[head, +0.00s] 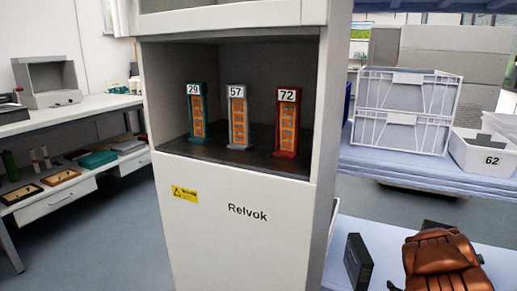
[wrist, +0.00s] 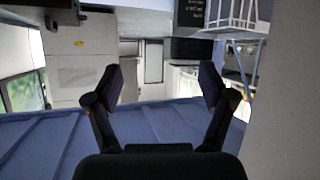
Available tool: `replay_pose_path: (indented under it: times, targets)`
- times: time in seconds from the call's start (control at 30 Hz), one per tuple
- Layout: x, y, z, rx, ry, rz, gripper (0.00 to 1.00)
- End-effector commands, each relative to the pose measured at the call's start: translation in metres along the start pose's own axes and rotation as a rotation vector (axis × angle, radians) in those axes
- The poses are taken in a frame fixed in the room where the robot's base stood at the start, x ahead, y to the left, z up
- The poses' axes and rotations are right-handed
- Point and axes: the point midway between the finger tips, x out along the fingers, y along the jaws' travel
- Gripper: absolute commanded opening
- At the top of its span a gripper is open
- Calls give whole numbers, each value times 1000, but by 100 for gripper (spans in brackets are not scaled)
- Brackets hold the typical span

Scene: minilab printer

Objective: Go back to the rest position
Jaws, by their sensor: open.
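My gripper (wrist: 160,88) is open and empty in the wrist view, its two dark fingers spread apart with nothing between them. Beyond the fingers is a blue ribbed surface (wrist: 60,140), with light cabinets and walls further off. The head view does not show my gripper. In the head view a tall white cabinet marked Relvok (head: 245,225) stands in the middle. Its open bay holds three upright holders, numbered 29 (head: 197,112), 57 (head: 238,117) and 72 (head: 287,122).
Grey crates (head: 405,105) and a white bin marked 62 (head: 485,155) stand on a shelf at right. A brown backpack (head: 440,262) and a dark box (head: 358,262) sit lower right. A workbench (head: 75,112) is at left. Floor shows between bench and cabinet.

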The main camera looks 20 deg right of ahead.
Motion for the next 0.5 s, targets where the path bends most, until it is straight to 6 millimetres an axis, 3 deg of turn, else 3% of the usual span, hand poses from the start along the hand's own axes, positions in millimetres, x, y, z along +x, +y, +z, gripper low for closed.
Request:
replay_pose_path:
  times: [0.33, 0.5]
  targets:
    - [-25, 9, -68, -83, -102, 109, 82]
    - [-53, 8, -127, -130, -182, 195, 82]
